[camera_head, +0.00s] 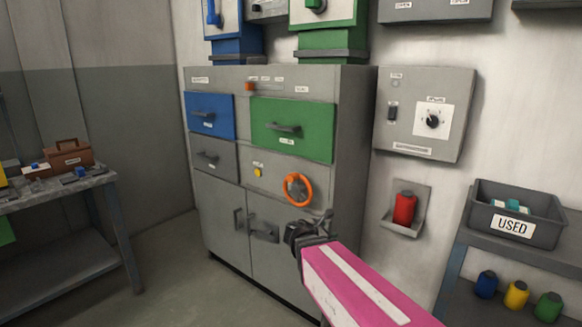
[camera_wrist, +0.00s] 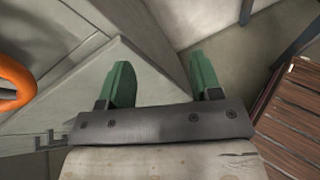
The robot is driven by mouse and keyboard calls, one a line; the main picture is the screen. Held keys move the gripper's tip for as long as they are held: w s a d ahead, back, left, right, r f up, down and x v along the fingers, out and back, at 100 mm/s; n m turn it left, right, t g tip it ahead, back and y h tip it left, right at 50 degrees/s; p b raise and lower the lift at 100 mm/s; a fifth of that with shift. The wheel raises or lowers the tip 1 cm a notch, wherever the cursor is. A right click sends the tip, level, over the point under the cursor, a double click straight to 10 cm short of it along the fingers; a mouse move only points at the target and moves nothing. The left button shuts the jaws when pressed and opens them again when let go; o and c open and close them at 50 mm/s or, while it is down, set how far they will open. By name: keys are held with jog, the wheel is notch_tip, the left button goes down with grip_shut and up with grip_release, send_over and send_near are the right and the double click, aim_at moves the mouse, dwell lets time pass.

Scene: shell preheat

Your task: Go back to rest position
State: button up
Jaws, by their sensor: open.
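My gripper (camera_head: 308,232) is in front of the grey cabinet (camera_head: 222,205), a little below and to the right of the orange handwheel (camera_head: 298,189). In the wrist view its two green fingers (camera_wrist: 166,85) are apart with nothing between them. Part of the orange handwheel shows at the left edge of the wrist view (camera_wrist: 15,82), clear of the fingers. My pink and white arm comes in from the lower right of the head view.
The cabinet has a blue drawer (camera_head: 210,115) and a green drawer (camera_head: 292,128). On the right are a grey dial box (camera_head: 425,112), a red canister (camera_head: 404,209) in a wall holder and a USED bin (camera_head: 513,226) on a shelf. A workbench (camera_head: 75,195) stands left. Floor between is clear.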

jog(key=s+d+f+m+g+y, duration=0.3)
jog(key=s+f+m+g+y, duration=0.1)
jog(key=m, duration=0.7)
jog(key=s+d+f+m+g+y, duration=0.3)
jog(key=s+f+m+g+y, duration=0.2)
jog(key=s+f+m, duration=0.3)
jog(key=shift+f+m+y, duration=0.5)
jog(key=shift+f+m, duration=0.7)
jog(key=shift+m, duration=1.1)
